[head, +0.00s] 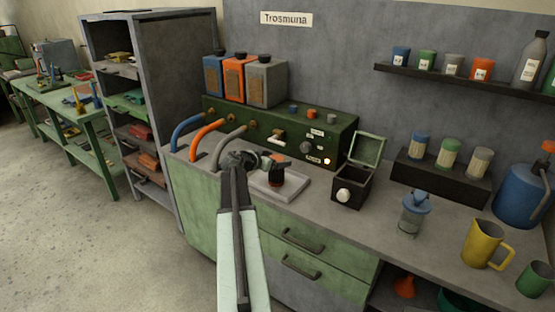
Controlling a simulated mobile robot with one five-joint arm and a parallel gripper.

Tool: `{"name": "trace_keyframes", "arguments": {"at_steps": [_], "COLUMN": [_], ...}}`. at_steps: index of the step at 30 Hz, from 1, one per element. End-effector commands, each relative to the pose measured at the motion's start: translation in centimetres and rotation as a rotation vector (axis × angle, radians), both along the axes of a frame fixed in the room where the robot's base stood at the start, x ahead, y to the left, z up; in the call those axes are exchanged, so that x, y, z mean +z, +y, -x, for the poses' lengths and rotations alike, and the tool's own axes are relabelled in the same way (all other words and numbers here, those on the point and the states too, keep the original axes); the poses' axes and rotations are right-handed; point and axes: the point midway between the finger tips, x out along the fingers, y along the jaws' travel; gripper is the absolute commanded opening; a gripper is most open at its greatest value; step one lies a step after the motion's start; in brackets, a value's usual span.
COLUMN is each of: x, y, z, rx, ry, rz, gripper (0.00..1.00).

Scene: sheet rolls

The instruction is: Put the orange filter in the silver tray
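The silver tray (296,189) is a shallow light-grey tray on the bench top, in front of the green control box. The orange filter (277,171), a small dark and orange cylinder, shows upright over the tray. I cannot tell whether it rests on the tray or hangs just above it. My gripper (268,160) reaches from below to the filter's upper part, with its dark fingers at or beside it. The fingers are small and overlap the filter, so their opening and grip are unclear. The arm hides the tray's left part.
A small black box (352,188) with an open lid stands right of the tray. A dark rack (440,177) holds blue, green and grey filters. A glass jar (413,214) and yellow jug (485,244) stand further right. Coloured hoses (207,138) curve down on the left.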

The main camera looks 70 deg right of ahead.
Motion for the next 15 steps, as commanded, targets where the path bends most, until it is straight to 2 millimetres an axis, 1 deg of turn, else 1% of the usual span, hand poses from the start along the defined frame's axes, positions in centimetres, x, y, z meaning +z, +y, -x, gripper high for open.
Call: {"name": "trace_keyframes", "arguments": {"at_steps": [2, 5, 12, 15], "x": [0.6, 1.3, 3.8, 4.5], "y": [0.1, 1.8, 7.1, 8.7], "z": [0.0, -0.5, -2.4, -3.1], "rx": [0.0, 0.001, 0.003, 0.001], "ry": [0.0, 0.001, 0.001, 0.0], "rz": [0.0, 0.0, 0.0, 0.0], "gripper": [0.83, 0.83, 0.83, 0.83]}}
